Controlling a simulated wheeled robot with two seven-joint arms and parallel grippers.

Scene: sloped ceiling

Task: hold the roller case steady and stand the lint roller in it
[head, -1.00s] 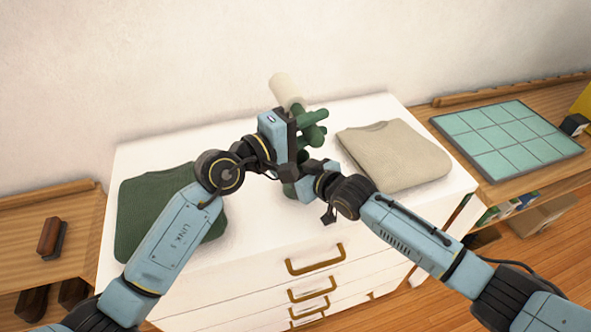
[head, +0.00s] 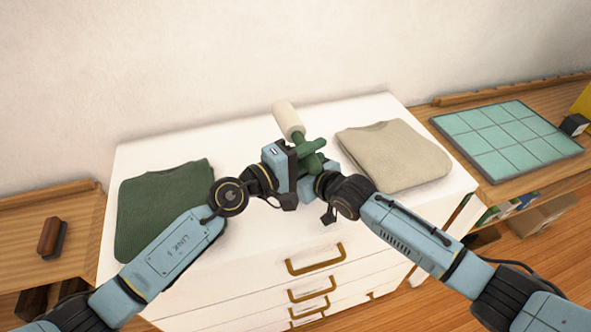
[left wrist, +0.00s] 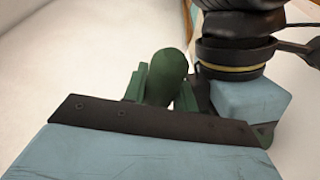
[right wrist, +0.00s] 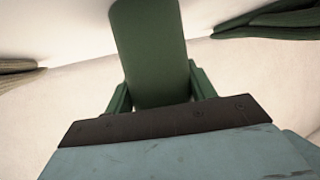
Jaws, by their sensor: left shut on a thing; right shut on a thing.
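The lint roller (head: 289,121) has a cream cylinder at its top and leans slightly in the head view. My left gripper (head: 311,150) is shut on its dark green handle, whose rounded end (left wrist: 168,72) shows between the fingers in the left wrist view. My right gripper (right wrist: 158,98) is shut on the green roller case (right wrist: 150,48), which shows in the right wrist view. In the head view the two grippers are close together, and the case is mostly hidden behind them. I cannot tell whether the handle's lower end is inside the case.
A white dresser (head: 250,135) is below the grippers. A folded green sweater (head: 150,215) lies at its left and a folded beige sweater (head: 393,155) at its right. A brush (head: 51,238) is on the left wooden surface; a teal gridded mat (head: 508,140) lies on the right one.

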